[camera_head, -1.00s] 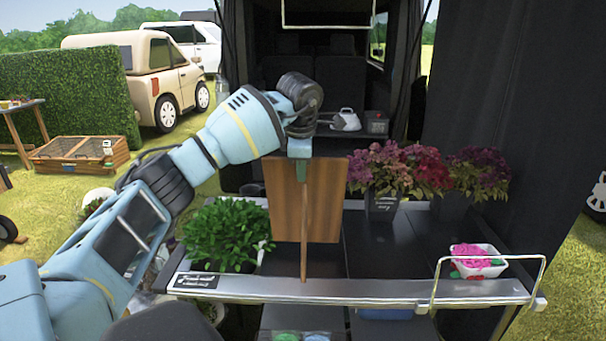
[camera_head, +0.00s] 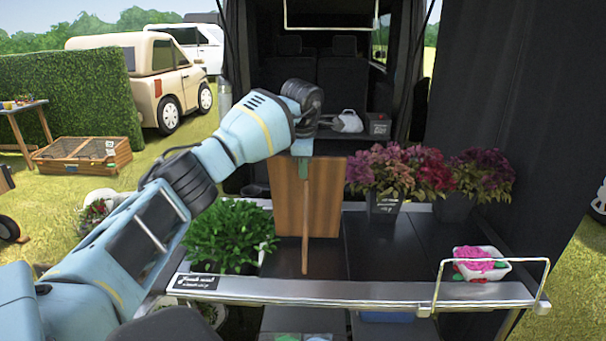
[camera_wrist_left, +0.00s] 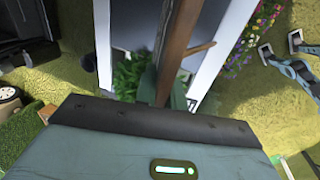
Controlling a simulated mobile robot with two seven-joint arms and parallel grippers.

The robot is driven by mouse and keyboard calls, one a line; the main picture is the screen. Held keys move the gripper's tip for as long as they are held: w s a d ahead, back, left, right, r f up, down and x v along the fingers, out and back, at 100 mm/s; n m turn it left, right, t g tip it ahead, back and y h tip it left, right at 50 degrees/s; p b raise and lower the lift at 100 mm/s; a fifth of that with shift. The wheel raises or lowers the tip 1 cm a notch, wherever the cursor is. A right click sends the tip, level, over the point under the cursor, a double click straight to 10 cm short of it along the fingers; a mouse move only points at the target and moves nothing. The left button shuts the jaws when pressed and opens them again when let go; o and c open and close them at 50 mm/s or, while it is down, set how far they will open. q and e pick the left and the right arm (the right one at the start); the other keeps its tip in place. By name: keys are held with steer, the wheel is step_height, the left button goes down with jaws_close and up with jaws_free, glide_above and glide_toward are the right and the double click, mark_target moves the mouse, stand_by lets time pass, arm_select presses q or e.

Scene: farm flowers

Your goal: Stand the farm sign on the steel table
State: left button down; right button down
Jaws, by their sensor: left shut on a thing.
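The farm sign (camera_head: 323,205) is a brown wooden board with a thin stake down its back, seen from behind in the head view. My left gripper (camera_head: 303,168) is shut on its top edge and holds it upright over the steel table (camera_head: 345,293). The stake's lower end is near the table's front edge; I cannot tell whether it touches. In the left wrist view the sign (camera_wrist_left: 178,45) runs away from the gripper (camera_wrist_left: 165,98), over the table. My right gripper is not in view.
A green leafy plant (camera_head: 232,232) stands left of the sign. Potted purple-red flowers (camera_head: 395,172) stand behind it to the right. A white tray with pink flowers (camera_head: 480,265) sits at the right, near a wire rail (camera_head: 490,259). Dark table surface between is clear.

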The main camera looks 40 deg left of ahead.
arm_select(q)
steer(key=shift+f, duration=1)
steer(key=c, duration=1.5)
jaws_free()
steer(key=shift+f, duration=0.15)
